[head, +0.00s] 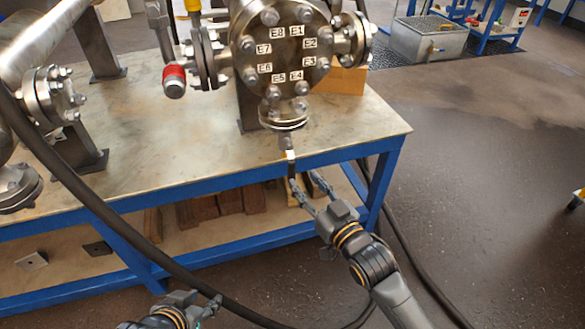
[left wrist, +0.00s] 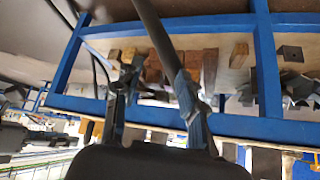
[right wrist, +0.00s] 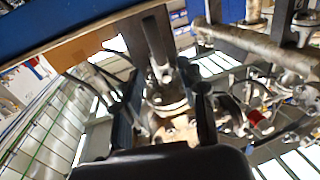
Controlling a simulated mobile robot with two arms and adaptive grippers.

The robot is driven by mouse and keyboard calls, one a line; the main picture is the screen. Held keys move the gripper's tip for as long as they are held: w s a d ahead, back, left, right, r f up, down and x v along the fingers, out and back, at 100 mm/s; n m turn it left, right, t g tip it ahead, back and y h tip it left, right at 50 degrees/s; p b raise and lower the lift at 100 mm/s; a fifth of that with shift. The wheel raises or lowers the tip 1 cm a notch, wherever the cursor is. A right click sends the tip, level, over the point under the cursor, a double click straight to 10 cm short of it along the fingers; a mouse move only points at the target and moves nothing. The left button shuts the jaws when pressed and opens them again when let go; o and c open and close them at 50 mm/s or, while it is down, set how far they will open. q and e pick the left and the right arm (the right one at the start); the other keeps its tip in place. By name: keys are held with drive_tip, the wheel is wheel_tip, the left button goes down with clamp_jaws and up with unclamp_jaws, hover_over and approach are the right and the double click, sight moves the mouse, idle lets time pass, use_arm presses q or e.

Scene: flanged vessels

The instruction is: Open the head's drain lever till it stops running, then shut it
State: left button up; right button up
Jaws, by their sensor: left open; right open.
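The vessel head (head: 281,45) is a round bolted flange with labels E1 to E8. Below it hangs a small drain flange (head: 284,118) with a short outlet valve. The drain lever (head: 291,157), dark with a white band, points down from the valve. In the right wrist view a dark bar that looks like the lever (right wrist: 157,42) lies between the fingers, beyond their tips. My right gripper (head: 304,183) is open at the lever's lower end; contact cannot be told. No running liquid can be made out.
The steel-topped bench (head: 130,145) has a blue frame; wooden blocks (head: 205,207) lie on its lower shelf. A thick black hose (head: 90,205) crosses in front, near my left gripper. A metal basin (head: 428,42) stands behind. The floor at right is open, partly dark as if wet.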

sight(294, 168)
drive_tip(key=b+x, duration=0.1)
drive_tip(key=x, duration=0.6)
drive_tip(key=shift+f, duration=0.1)
use_arm(q)
drive_tip(key=w+d+r+t+h, duration=0.1)
drive_tip(key=w+d+r+t, duration=0.1)
drive_tip(key=w+r+t, duration=0.2)
drive_tip(key=w+r, duration=0.1)
drive_tip(key=w, duration=0.1)
drive_tip(key=shift+w+d+r+t, duration=0.3)
drive_tip(key=shift+w+t, duration=0.05)
drive_tip(key=shift+t, duration=0.05)
use_arm(e)
drive_tip(key=shift+w+a, duration=0.15)
drive_tip(key=shift+w, duration=0.1)
drive_tip(key=shift+c, duration=0.4)
clamp_jaws()
